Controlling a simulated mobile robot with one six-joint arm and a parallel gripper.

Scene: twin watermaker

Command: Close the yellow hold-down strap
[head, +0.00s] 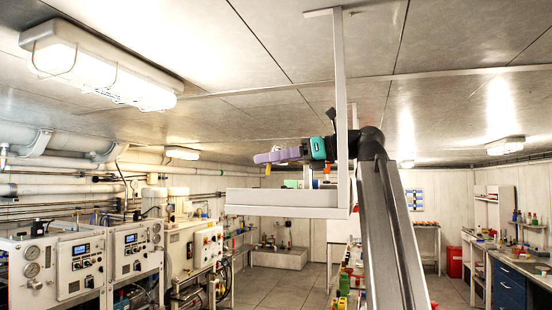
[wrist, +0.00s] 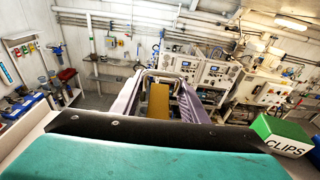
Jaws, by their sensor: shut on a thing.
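The yellow strap (wrist: 158,101) shows in the wrist view as a flat yellow band between the two purple fingers of my gripper (wrist: 160,80). In the head view, a small yellow end of the strap (head: 268,170) hangs just below the purple fingertips of my gripper (head: 264,158). The gripper is shut on the strap and points left, above a white hanging shelf (head: 285,198). The strap's far end and its fastening point are hidden, so I cannot tell how it is attached.
A green-topped box marked CLIPS (wrist: 282,132) stands close to the right of my gripper in the wrist view. The shelf's white upright (head: 341,100) hangs from the ceiling beside my wrist. Control panels (head: 75,262) stand at lower left. The air left of the gripper is clear.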

